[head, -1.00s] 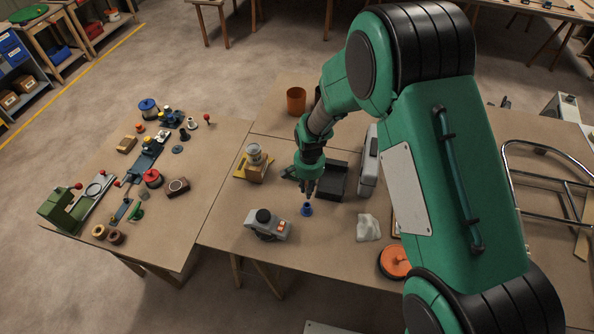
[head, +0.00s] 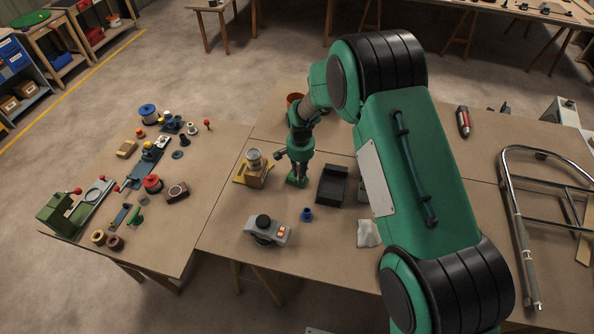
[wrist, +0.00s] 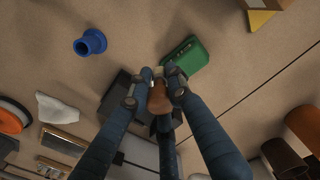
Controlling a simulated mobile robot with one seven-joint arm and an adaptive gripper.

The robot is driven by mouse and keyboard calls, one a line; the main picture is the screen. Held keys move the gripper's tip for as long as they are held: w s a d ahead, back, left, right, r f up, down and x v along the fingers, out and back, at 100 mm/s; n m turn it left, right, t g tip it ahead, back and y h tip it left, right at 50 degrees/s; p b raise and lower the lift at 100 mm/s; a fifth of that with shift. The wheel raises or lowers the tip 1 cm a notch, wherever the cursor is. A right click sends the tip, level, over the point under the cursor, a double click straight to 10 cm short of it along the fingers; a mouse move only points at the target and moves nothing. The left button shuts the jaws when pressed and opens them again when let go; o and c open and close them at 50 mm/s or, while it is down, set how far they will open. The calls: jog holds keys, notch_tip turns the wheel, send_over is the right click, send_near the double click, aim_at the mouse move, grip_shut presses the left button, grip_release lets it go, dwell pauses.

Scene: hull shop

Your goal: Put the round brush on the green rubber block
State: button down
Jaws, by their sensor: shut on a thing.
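My gripper (wrist: 157,86) is shut on a brown, rounded piece with a pale tip, which I take to be the round brush (wrist: 159,98). The fingers cover part of the brush. The green rubber block (wrist: 184,55) lies flat on the table just beyond the fingertips in the wrist view. In the head view my gripper (head: 300,172) points down over the green block (head: 296,182), and the brush is too small to make out clearly. I cannot tell whether the brush touches the block.
A black tray (head: 333,184) stands right of the block. A blue flanged piece (head: 306,215) and a grey device (head: 267,230) are nearer the front. A can (head: 254,160) on a wooden block stands to the left. An orange-brown pot (head: 294,101) is behind.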

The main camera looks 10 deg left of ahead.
jog(key=shift+w+a+f, duration=0.1)
jog(key=shift+w+a, duration=0.3)
jog(key=shift+w, duration=0.35)
jog(key=shift+w+a+f, duration=0.1)
jog(key=shift+w+a, duration=0.3)
jog(key=shift+w, duration=0.3)
jog(key=shift+w+a+f, duration=0.1)
jog(key=shift+w+a, duration=0.3)
jog(key=shift+w, duration=0.35)
jog(key=shift+f, duration=1.7)
jog(key=shift+f+b, duration=0.15)
jog(key=shift+b, duration=0.15)
jog(key=c, duration=1.6)
grip_release()
notch_tip(320, 180, up, 12)
jog(key=shift+r+p, duration=0.15)
jog(key=shift+p, duration=0.3)
